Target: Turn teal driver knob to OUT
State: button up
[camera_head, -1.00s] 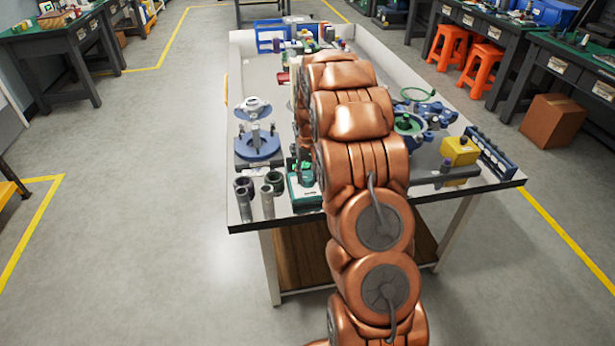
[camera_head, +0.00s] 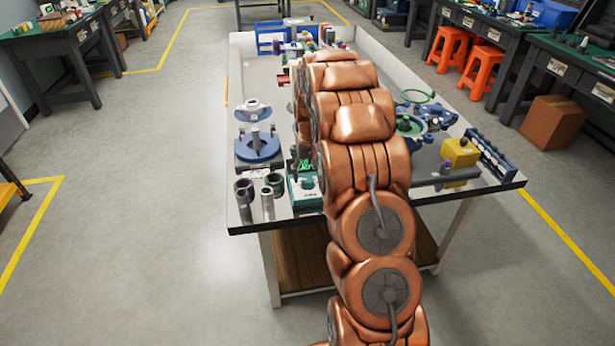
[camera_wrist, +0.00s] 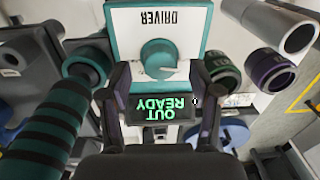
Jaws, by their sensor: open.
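The teal driver knob (camera_wrist: 158,60) sits on the white face of the teal-edged DRIVER box (camera_wrist: 190,17), upside down in the wrist view. The display (camera_wrist: 158,108) reads OUT and READY in green, also upside down. My gripper (camera_wrist: 162,100) is open and empty. Its two dark fingers stand apart, on either side of the display in the picture and below the knob, apart from it. In the head view the driver box (camera_head: 304,201) stands near the front edge of the table, partly hidden by my arm.
Several short cylinders (camera_head: 267,205) stand left of the box. A blue round-based fixture (camera_head: 257,148) is behind them. A teal and black banded cylinder (camera_wrist: 45,125) is close on the left in the wrist view. A yellow block (camera_head: 459,153) stands on the table's right side.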

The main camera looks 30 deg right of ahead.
aim_at(309, 179)
notch_tip(309, 179, up, 11)
jog(key=shift+d+f, duration=0.15)
jog(key=shift+d, duration=0.05)
jog(key=shift+s, duration=0.1)
dwell(0.5)
